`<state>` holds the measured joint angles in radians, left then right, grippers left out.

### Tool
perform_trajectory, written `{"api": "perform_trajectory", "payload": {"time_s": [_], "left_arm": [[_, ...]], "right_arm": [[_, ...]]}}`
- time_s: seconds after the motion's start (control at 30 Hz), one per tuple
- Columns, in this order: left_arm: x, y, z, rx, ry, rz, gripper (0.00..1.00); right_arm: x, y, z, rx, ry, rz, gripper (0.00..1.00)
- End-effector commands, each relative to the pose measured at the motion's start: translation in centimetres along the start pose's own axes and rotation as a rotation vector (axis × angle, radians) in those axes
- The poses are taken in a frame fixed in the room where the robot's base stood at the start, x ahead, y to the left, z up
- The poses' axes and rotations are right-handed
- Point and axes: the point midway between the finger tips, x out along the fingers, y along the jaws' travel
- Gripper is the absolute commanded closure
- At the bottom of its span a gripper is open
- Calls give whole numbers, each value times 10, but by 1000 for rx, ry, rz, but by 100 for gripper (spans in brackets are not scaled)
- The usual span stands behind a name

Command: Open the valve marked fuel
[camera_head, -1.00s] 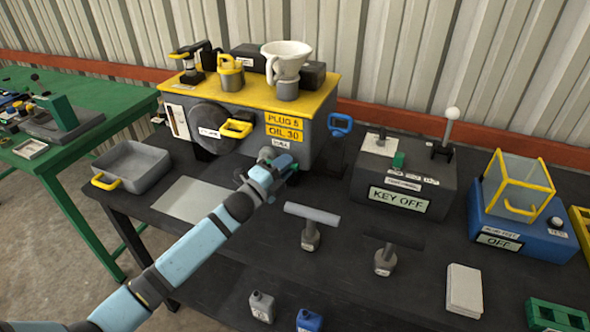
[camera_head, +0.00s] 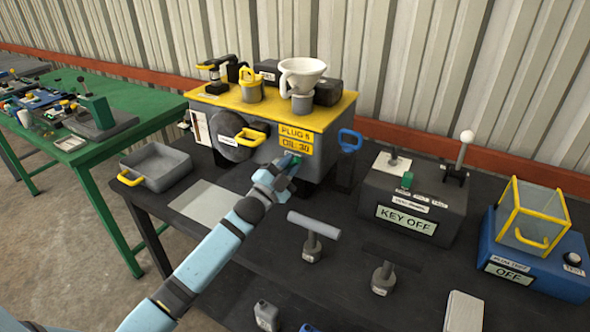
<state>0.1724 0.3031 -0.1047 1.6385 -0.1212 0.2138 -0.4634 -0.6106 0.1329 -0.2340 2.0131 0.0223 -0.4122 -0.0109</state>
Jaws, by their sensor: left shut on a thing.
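The engine unit is a grey box with a yellow top (camera_head: 225,98), standing on the dark bench. My left gripper (camera_head: 284,170) is at the lower right of its front face, just below the yellow PLUG 5 and OIL 30 labels. It is shut on a small part there, at the place of the fuel valve. A bit of green (camera_head: 296,160) shows at the fingertips. The gripper hides most of the valve and its label, so I cannot tell how the handle is turned. My right gripper is not in view.
A yellow handle (camera_head: 250,136) and a blue handle (camera_head: 350,140) stick out near the gripper. A grey tray (camera_head: 160,178) lies left. A T-handled tool (camera_head: 313,233) stands close to my forearm. The KEY OFF box (camera_head: 407,225) is to the right.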

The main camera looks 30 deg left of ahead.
Motion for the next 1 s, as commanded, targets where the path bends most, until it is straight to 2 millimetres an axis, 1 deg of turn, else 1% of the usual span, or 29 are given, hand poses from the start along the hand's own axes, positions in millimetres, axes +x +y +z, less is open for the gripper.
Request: {"api": "perform_trajectory", "payload": {"time_s": [0.3,0.6,0.8,1.0], "left_arm": [[3,-20,2,-278,-59,-116,100],[3,-34,10,-498,-106,-207,100],[2,-39,14,-596,-128,-247,100],[2,-42,18,-653,-141,-270,100]], "right_arm": [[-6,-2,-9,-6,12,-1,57],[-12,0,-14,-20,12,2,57],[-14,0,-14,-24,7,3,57],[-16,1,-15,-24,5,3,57]]}}
